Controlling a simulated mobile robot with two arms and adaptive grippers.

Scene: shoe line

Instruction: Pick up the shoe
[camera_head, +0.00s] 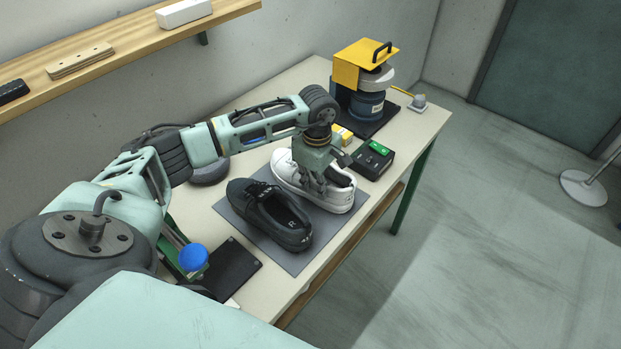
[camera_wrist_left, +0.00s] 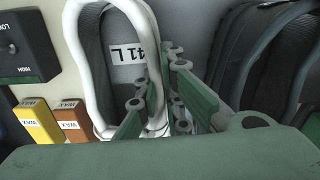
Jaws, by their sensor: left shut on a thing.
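A white shoe (camera_head: 332,196) and a black shoe (camera_head: 268,212) sit side by side on a grey mat (camera_head: 294,262) on the table. My left gripper (camera_head: 322,188) reaches down at the white shoe and is shut on its side wall. In the left wrist view, the white shoe's rim (camera_wrist_left: 158,60) runs between the fingers (camera_wrist_left: 160,112), and an insole label reading "41 L" shows inside. The black shoe (camera_wrist_left: 250,60) lies to the right there. The white shoe appears to rest on the mat. My right gripper is not in view.
A control box with a green display (camera_head: 372,160) stands close beyond the white shoe. A yellow-topped machine (camera_head: 362,65) stands at the table's far end. Small yellow and brown wax boxes (camera_wrist_left: 38,120) lie near the shoe. A wall shelf (camera_head: 120,50) runs above left.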

